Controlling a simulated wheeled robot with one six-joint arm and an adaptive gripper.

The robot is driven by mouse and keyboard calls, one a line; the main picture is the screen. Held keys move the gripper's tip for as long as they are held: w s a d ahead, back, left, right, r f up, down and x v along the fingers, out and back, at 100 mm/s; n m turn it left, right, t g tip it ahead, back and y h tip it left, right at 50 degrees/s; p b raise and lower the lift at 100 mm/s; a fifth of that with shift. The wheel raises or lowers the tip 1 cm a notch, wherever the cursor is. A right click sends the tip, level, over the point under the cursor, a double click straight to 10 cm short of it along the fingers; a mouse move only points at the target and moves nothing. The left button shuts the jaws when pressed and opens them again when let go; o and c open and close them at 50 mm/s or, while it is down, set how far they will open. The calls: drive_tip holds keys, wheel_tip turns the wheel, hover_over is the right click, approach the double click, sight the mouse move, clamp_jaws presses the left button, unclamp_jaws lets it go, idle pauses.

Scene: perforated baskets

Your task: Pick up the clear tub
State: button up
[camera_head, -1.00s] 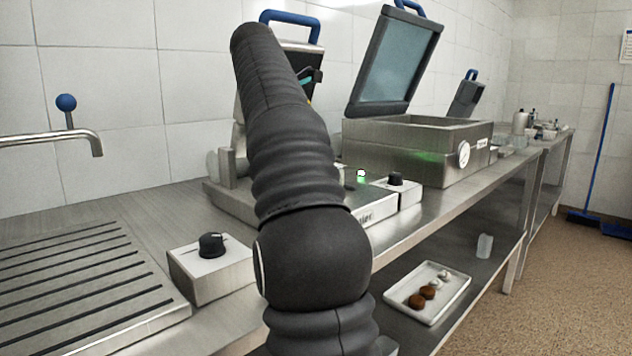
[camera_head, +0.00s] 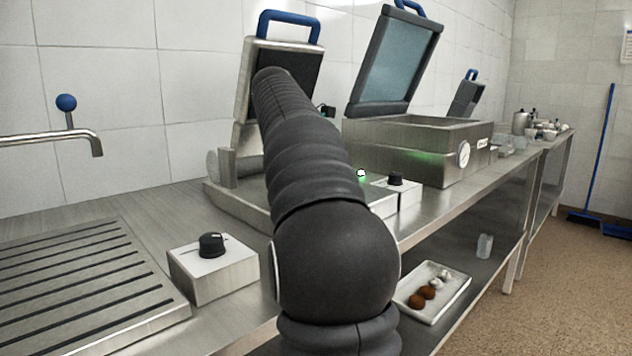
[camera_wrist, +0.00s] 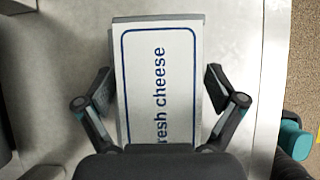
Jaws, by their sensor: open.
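In the wrist view a rectangular box or tub with a white, blue-bordered label (camera_wrist: 160,60) reading "resh cheese" lies on a metal surface. Grey edges show around the label; I cannot tell whether its walls are clear. My gripper (camera_wrist: 160,86) is open, with one finger on each side of it and gaps between. The near end of the labelled thing is hidden by the gripper body. In the head view my arm hides this spot. A small translucent container (camera_head: 484,246) stands on the lower shelf there.
The steel counter (camera_head: 440,203) holds a knob box (camera_head: 212,268), an open-lidded press behind my arm, and an open-lidded machine (camera_head: 415,145). A white tray (camera_head: 455,297) with brown and white round items lies on the lower shelf. In the wrist view the counter edge runs down the right.

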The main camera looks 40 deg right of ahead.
drive_tip(key=c, duration=1.4)
drive_tip(key=shift+c, duration=0.8)
drive_tip(key=shift+r, duration=0.1)
